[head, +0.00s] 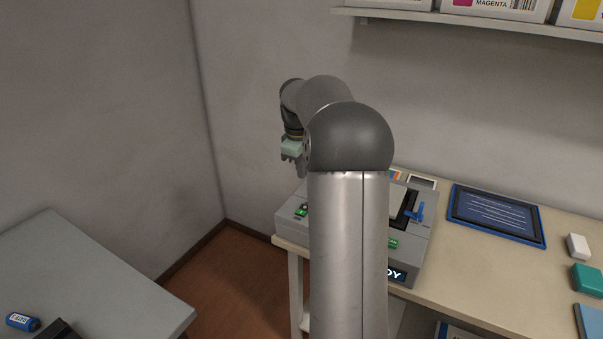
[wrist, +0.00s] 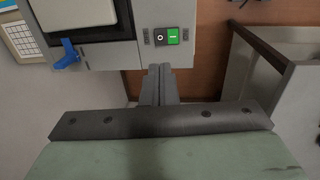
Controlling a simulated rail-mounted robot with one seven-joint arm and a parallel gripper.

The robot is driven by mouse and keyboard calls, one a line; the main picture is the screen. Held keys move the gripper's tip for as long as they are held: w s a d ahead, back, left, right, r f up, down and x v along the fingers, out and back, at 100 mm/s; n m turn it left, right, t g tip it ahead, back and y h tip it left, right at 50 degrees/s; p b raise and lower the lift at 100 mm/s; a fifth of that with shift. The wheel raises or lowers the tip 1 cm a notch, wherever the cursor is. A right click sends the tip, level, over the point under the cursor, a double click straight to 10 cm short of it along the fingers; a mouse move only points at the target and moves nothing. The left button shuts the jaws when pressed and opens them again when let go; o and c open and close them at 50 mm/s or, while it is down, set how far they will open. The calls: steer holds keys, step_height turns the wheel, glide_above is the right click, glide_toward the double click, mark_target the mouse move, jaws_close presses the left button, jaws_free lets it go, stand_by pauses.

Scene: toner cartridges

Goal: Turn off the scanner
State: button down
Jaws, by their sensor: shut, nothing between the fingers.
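The scanner (head: 288,222) is a grey box on the beige desk, partly hidden behind my arm. Its rocker switch (head: 302,210) sits on the left part of the top, with a green part showing. In the wrist view the switch (wrist: 167,36) has a black half marked O and a bright green half marked I. A display (head: 396,274) on the scanner's front shows the letters "DY", the rest hidden. My gripper (head: 302,174) is shut and empty, above the scanner's left end. In the wrist view its fingertips (wrist: 160,68) appear just below the switch, apart from it.
A blue lever (head: 415,212) stands on the scanner's right side. A blue-framed tablet (head: 495,215), a white block (head: 577,246) and a teal block (head: 587,279) lie to the right. A grey table (head: 85,275) is at left. A shelf (head: 480,17) with toner boxes hangs above.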

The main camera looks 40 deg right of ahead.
mark_target(303, 208)
steer(key=f, duration=0.3)
steer(key=d+f+p, duration=0.1)
steer(key=f, duration=0.7)
steer(key=shift+w+d+f, duration=0.15)
steer(key=shift+w+f, duration=0.05)
steer(key=shift+w, duration=0.05)
steer(key=shift+p, duration=0.35)
